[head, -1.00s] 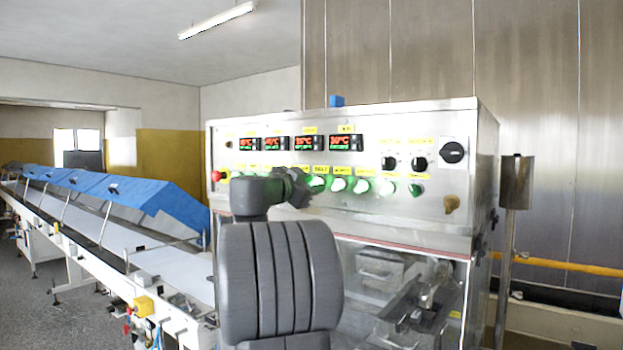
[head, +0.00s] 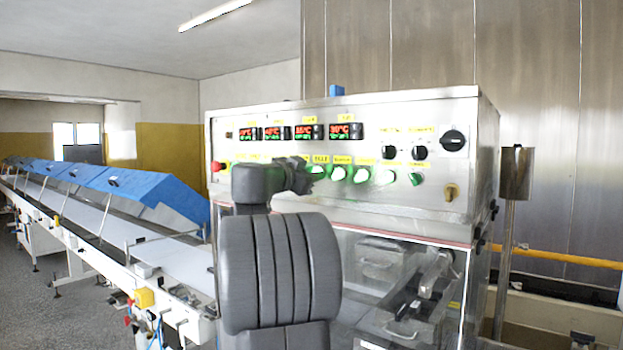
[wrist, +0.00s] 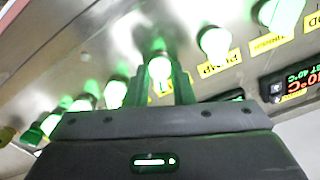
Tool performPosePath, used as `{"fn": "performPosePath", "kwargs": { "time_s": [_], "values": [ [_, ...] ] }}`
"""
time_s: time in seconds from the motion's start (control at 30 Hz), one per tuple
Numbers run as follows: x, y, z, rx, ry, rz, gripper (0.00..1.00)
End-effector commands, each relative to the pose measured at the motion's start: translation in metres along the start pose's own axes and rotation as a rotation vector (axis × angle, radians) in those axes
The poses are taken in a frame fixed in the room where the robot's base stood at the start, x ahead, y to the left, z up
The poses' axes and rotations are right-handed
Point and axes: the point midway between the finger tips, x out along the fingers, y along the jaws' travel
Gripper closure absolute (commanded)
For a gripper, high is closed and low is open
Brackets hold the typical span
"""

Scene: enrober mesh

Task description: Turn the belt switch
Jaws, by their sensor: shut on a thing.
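The belt switch is a lit, pale green knob. In the head view it (head: 317,172) sits in the row of switches, under a yellow label that seems to read BELT, and is partly hidden by my gripper (head: 305,176). The wrist view shows the panel upside down. There my gripper (wrist: 160,82) has one finger on each side of the glowing knob (wrist: 159,67) and is shut on it. I cannot tell the knob's turn angle.
More lit green knobs stand close on both sides, one (wrist: 214,41) beside a PUMP label. The steel control panel (head: 250,186) also has red displays (head: 346,131), black dials (head: 453,140) and a red button (head: 216,166). A long conveyor (head: 120,218) runs off to the left.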

Motion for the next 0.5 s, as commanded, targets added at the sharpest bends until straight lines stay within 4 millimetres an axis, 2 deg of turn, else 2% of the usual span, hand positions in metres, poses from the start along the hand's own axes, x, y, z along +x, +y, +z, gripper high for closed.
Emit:
{"fn": "performPosePath", "kwargs": {
  "time_s": [0.5],
  "values": [
    [-0.0001,0.0009,0.0022,-0.450,0.001,0.000,1.00]
  ]
}}
